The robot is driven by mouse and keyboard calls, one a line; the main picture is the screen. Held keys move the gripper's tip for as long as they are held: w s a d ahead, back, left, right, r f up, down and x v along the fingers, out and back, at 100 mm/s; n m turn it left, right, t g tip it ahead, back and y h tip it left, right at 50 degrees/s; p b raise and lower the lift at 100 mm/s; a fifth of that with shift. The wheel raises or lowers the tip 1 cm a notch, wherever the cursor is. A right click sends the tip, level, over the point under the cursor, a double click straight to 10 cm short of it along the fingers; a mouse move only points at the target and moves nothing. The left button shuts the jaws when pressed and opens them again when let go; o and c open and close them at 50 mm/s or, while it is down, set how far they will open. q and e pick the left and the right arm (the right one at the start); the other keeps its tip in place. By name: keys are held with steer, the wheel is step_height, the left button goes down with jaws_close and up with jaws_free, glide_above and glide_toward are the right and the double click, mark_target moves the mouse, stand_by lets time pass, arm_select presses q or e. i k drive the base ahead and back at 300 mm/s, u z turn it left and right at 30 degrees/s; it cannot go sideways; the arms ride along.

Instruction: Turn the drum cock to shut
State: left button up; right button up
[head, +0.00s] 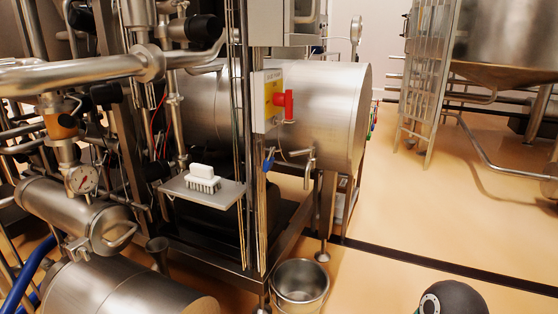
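A steel drum (325,110) lies on its side in the middle of the head view, on a steel frame. A small metal cock (309,168) with a short bar-like handle sits low on the drum's front. Its handle looks close to upright, but the cock is too small to tell whether it is open or shut. No stream from it can be made out. Neither of my grippers shows. A dark rounded part at the bottom right edge seems to be my own arm.
A steel bucket (299,286) stands on the floor below the cock. Left of the cock are a blue lever (268,160), a red-handled switch box (272,100) and a shelf (226,192) with a white brush (203,178).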

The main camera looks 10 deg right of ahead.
mark_target(312, 150)
steer(key=z, duration=1)
steer(key=i, duration=1.25)
steer(key=z, duration=1.6)
steer(key=i, duration=0.15)
steer(key=u, duration=2.7)
